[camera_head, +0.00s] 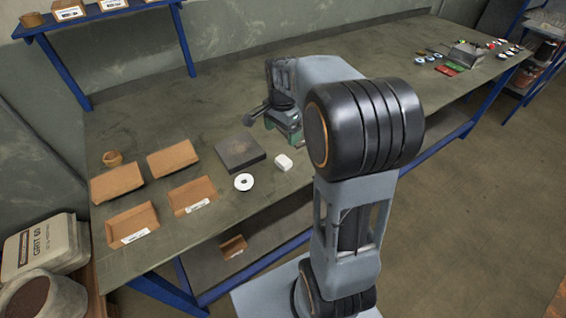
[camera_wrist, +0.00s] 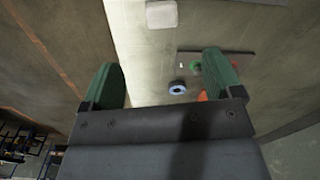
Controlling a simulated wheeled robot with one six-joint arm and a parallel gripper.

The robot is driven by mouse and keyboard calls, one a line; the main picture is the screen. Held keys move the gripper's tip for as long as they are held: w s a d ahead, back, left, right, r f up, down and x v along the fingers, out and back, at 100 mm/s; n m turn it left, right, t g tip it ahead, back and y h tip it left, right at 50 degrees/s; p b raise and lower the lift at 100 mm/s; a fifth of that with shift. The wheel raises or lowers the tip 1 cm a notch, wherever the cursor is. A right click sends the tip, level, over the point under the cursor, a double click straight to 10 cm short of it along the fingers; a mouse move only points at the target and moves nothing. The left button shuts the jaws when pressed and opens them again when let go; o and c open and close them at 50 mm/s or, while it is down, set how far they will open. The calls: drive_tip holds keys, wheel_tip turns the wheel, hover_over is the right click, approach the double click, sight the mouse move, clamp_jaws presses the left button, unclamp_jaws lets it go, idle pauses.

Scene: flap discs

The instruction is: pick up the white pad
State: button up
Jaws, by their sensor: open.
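The white pad (camera_head: 283,162) is a small, rounded block lying on the green-grey workbench near its front edge. In the wrist view a pale rounded square that looks like the pad (camera_wrist: 161,14) shows at the top, beyond the fingertips and cut by the frame edge. My gripper (camera_head: 287,133) hangs over the bench just behind the pad, apart from it. In the wrist view its two green fingers (camera_wrist: 163,80) stand wide apart with nothing between them in their grip.
A white ring (camera_head: 243,182) and a dark flat block (camera_head: 240,152) lie left of the pad. Several cardboard trays (camera_head: 192,195) stand further left. Coloured discs and a grey box (camera_head: 466,54) are at the bench's far end. Bare bench (camera_head: 215,115) lies behind the block.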

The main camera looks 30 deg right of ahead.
drive_tip(key=m, duration=0.1)
hover_over(284, 160)
wheel_tip(284, 160, down, 8)
drive_tip(key=shift+a, duration=0.15)
drive_tip(key=shift+f+p, duration=0.45)
drive_tip(key=shift+f, duration=2.65)
drive_tip(key=shift+c, duration=0.5)
drive_tip(key=c, duration=0.9)
